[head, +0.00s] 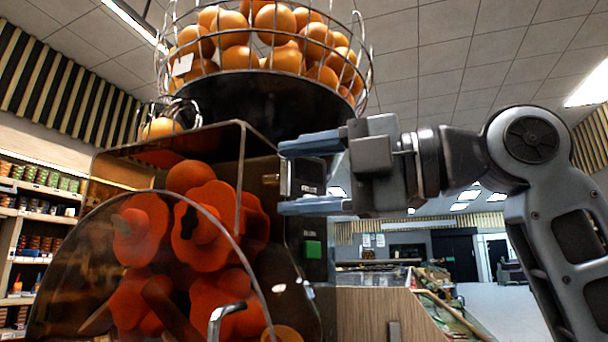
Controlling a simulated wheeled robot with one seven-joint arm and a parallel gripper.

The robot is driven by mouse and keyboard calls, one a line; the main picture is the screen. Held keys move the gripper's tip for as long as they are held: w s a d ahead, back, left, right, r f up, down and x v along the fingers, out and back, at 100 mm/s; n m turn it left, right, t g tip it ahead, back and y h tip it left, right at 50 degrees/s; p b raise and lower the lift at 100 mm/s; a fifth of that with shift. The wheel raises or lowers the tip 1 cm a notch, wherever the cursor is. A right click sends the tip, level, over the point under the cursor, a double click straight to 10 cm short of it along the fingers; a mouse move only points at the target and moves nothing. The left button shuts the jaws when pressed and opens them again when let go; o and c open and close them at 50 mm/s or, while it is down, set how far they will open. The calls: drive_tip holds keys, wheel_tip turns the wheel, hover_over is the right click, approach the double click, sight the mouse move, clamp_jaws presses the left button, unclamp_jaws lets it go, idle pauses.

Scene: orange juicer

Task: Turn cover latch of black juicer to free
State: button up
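The black juicer (262,100) fills the left and middle of the head view, with a see-through cover (140,200) over its orange-red pressing parts (205,230). My gripper (311,174) comes in from the right, pointing left. Its two blue-grey fingers are apart, one above the other, with their tips just right of the brass piece. A dark block with small lettering (308,188) shows between the fingers. I cannot tell whether anything touches.
A wire basket of oranges (262,40) stands on top of the juicer. A green button (313,249) is on its side below my gripper. A metal tap (225,318) is at the front bottom. Stocked shelves (40,218) are at left; a wooden counter (375,315) is at lower right.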

drive_tip(key=shift+o, duration=1.1)
drive_tip(key=v, duration=0.7)
drive_tip(key=shift+s+d, duration=0.15)
drive_tip(key=shift+d, duration=0.2)
